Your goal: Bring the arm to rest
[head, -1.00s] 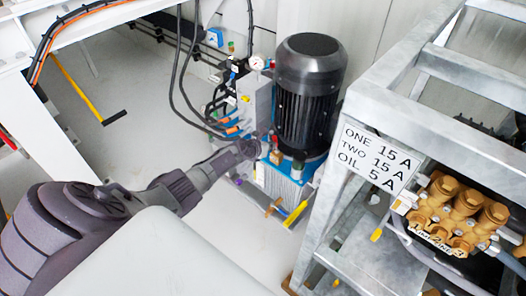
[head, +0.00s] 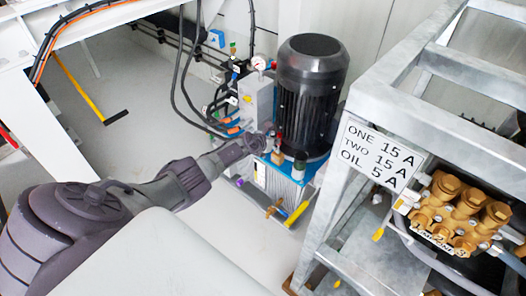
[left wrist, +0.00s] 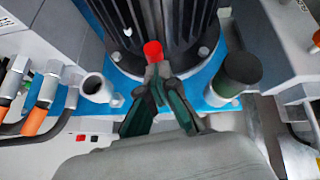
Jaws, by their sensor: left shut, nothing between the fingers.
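My left arm comes in from the left in the head view. My left gripper (head: 264,141) is at the hydraulic power unit, in front of the black motor (head: 311,95). In the left wrist view, the dark green fingers of the left gripper (left wrist: 157,92) are together, with nothing seen held between them. A red cap (left wrist: 153,51) shows just beyond the fingertips, in front of the motor (left wrist: 165,25). I cannot tell whether the fingers touch it. My right gripper is in neither view.
A galvanized frame (head: 430,118) with a current sign (head: 379,155) and brass pump heads (head: 455,210) stands at the right. White steelwork (head: 45,130) stands at the left. Hoses (head: 180,80) hang beside the unit. The floor (head: 110,155) between is mostly clear.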

